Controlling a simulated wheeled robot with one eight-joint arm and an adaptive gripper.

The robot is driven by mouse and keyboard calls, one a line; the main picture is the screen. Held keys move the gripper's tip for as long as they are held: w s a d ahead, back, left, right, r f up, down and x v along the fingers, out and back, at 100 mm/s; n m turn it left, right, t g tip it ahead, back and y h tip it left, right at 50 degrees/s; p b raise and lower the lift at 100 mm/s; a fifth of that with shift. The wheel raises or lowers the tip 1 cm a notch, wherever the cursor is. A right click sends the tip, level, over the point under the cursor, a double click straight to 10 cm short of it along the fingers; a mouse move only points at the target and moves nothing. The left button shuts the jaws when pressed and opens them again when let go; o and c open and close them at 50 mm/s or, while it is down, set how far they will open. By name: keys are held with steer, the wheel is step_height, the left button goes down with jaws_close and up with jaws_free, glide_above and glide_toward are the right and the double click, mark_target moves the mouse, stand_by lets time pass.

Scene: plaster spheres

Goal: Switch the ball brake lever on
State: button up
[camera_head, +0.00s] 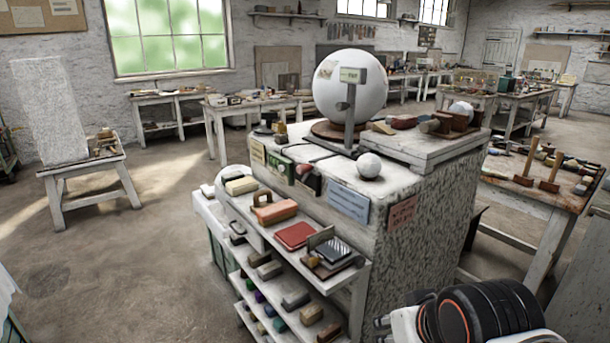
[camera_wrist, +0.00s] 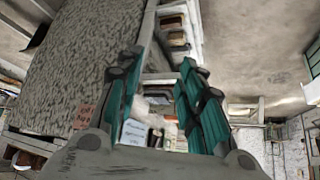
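A large white ball (camera_head: 349,86) rests on a dark round base (camera_head: 327,129) on top of a speckled plinth. A grey upright post (camera_head: 349,128) stands in front of the ball and carries a small labelled box (camera_head: 352,75). A small grey piece sticks out from the post below the box; I cannot tell whether it is the brake lever, nor its setting. In the wrist view my gripper (camera_wrist: 160,66) has two teal fingers spread apart with nothing between them. The ball and post are not visible there.
The plinth (camera_head: 415,215) has front shelves (camera_head: 290,283) of blocks and tools. A small white ball (camera_head: 369,165) and a slab with several objects (camera_head: 425,150) are on its top. A tool table (camera_head: 530,194) stands to the right. Open floor (camera_head: 110,240) lies left.

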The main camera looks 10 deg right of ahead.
steer(key=shift+w+r, duration=0.15)
steer(key=c, duration=0.4)
steer(key=w+a+r+m+p, duration=0.1)
steer(key=w+m, duration=0.1)
steer(key=w+a+r+m+y+p, duration=0.1)
steer(key=w+r+m, duration=0.1)
steer(key=w, duration=0.1)
steer(key=w+r+m+y+p, duration=0.1)
steer(key=w+m, duration=0.1)
steer(key=shift+w+a+r+t, duration=0.3)
steer(key=shift+a+r, duration=0.05)
steer(key=shift+a, duration=0.05)
jaws_close()
steer(key=shift+w+d+r+m+t+y+p, duration=0.1)
steer(key=shift+w+r+m+t+y+p, duration=1.05)
steer(key=shift+w+m, duration=3.15)
steer(key=shift+w+r+m+t+y+p, duration=0.25)
steer(key=shift+w+r+m+y+p, duration=0.45)
steer(key=shift+w+m+p, duration=2.35)
steer(key=shift+w+d+r+m+t+y+p, duration=0.15)
steer(key=shift+w+r+m+t+y, duration=0.7)
steer(key=shift+w+m, duration=4.7)
steer(key=shift+w+a+r+n, duration=0.1)
steer(key=shift+w+n, duration=1)
